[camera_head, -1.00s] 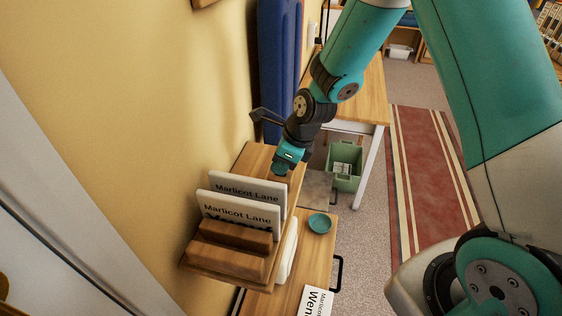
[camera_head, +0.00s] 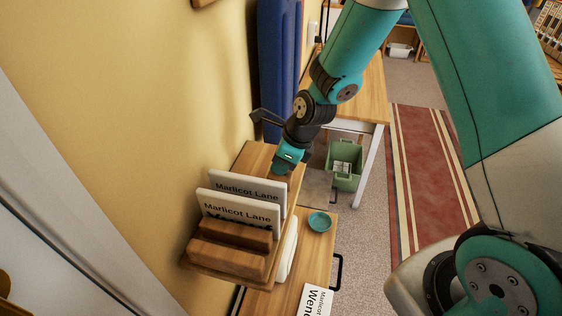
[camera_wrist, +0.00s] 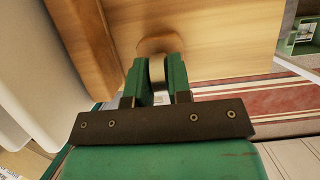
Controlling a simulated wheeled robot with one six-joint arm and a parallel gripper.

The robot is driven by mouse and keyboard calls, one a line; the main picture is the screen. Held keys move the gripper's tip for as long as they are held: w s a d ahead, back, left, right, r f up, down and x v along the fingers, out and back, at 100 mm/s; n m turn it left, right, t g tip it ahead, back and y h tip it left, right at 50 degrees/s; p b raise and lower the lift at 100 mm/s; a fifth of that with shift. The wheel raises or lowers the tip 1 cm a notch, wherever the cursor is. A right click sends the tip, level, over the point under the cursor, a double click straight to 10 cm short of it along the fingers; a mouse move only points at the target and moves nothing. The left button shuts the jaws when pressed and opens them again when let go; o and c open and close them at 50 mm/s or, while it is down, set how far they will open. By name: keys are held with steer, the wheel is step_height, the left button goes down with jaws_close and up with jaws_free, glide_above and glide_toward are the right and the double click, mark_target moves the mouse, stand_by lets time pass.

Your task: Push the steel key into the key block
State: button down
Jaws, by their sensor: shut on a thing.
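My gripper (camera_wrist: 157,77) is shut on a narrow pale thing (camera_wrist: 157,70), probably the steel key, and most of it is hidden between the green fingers. Just beyond the fingertips a rounded brown shape (camera_wrist: 158,46) lies against a wooden surface (camera_wrist: 215,40). I cannot tell whether this wood is the key block, or how deep the key sits. In the head view my gripper (camera_head: 281,170) is low at the far end of the wooden rack (camera_head: 255,158), beyond the white cards. Its fingertips and the key are too small or hidden to make out there.
Two white "Marlicot Lane" cards (camera_head: 240,208) stand in the rack near my gripper. A teal bowl (camera_head: 319,221) and another card (camera_head: 314,302) lie on the lower wooden top. A green bin (camera_head: 345,165) stands under the table. The yellow wall (camera_head: 150,110) is close on the left.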

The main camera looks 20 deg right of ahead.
steer(key=shift+s+f, duration=0.1)
steer(key=shift+f, duration=0.15)
steer(key=c, duration=1.4)
jaws_free()
steer(key=o, duration=0.9)
steer(key=shift+r, duration=0.1)
steer(key=shift+r, duration=0.1)
steer(key=shift+p+v, duration=2.95)
steer(key=shift+v, duration=0.55)
